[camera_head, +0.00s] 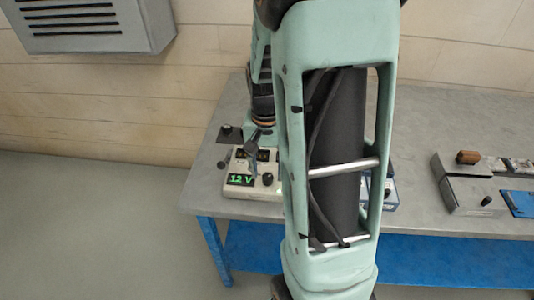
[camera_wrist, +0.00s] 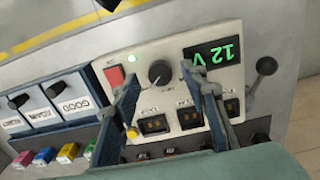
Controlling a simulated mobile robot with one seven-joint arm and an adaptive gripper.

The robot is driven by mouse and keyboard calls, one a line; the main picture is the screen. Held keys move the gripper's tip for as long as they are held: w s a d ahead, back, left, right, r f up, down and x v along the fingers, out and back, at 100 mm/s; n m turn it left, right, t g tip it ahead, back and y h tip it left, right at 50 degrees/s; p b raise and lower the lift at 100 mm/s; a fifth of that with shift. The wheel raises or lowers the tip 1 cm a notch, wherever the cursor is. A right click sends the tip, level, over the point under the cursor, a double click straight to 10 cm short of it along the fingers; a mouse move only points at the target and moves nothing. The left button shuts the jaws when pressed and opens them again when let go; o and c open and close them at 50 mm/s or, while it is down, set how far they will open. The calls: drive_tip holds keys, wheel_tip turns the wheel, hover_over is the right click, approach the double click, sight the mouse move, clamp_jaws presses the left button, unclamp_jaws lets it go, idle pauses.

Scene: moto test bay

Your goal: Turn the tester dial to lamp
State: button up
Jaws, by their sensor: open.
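The tester (camera_head: 262,189) is a cream box near the left end of the bench; its panel (camera_wrist: 179,82) fills the middle of the wrist view. Its green display (camera_wrist: 212,57) reads 12 V, also in the head view (camera_head: 241,180). The round black tester dial (camera_wrist: 159,73) sits between the display and a red switch (camera_wrist: 114,76). Dial labels are too small to read. My gripper (camera_wrist: 160,68) is open, its fingers left and right of the dial in the picture; I see no clear contact. In the head view my arm covers part of the tester.
A black-knobbed lever (camera_wrist: 267,66) stands beside the tester. Boxes, one marked GOOD (camera_wrist: 73,106), and several coloured small parts (camera_wrist: 67,153) lie on its other side. A grey box (camera_head: 470,196) stands further right on the bench (camera_head: 425,130).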

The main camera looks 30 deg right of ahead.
sight(267, 177)
wheel_tip(267, 177, up, 10)
drive_tip(key=shift+r, duration=0.2)
drive_tip(key=shift+a, duration=0.1)
idle(0.4)
